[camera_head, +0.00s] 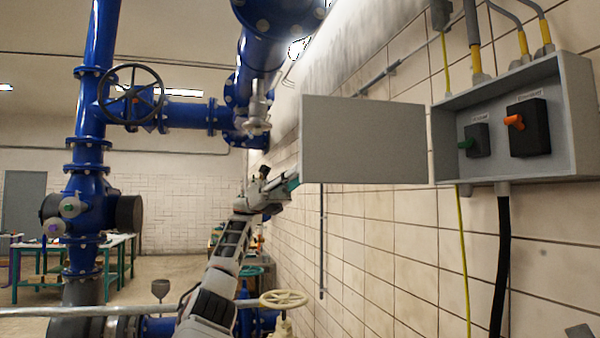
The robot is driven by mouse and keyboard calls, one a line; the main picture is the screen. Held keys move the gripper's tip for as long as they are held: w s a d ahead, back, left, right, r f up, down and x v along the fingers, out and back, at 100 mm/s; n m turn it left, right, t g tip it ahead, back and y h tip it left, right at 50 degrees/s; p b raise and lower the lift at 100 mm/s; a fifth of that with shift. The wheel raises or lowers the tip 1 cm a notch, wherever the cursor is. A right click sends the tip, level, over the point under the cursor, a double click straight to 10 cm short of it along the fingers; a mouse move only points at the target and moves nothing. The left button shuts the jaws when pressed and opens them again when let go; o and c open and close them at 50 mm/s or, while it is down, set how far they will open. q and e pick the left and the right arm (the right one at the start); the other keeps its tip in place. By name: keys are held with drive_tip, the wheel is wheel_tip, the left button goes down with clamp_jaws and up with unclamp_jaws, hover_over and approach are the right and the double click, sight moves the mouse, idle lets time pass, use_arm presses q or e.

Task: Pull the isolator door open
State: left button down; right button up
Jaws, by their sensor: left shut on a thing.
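The isolator door (365,140) is a flat grey panel. It stands swung out to the left of the grey isolator box (578,110), joined near the box's left edge. The box interior shows, with a green switch (467,143) and an orange switch (515,122) on dark housings. My left gripper (292,183) is at the door's lower left edge, shut on the door. Its fingertips are partly hidden by the panel, so the exact contact is unclear. My right gripper is out of view.
The tiled wall (385,230) runs close behind the door. Blue pipes and a black handwheel (131,94) stand at the left. A cream handwheel (284,299) is low beside my left arm. A black cable (502,260) and a yellow-green cable (463,255) hang below the box.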

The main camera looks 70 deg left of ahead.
use_arm(q)
drive_tip(key=c, duration=2.3)
unclamp_jaws()
drive_tip(key=shift+w+f+t, duration=0.2)
drive_tip(key=shift+w+t, duration=0.1)
drive_tip(key=shift+w, duration=0.05)
drive_tip(key=o, duration=0.4)
drive_tip(key=shift+w, duration=0.15)
drive_tip(key=shift+r, duration=0.1)
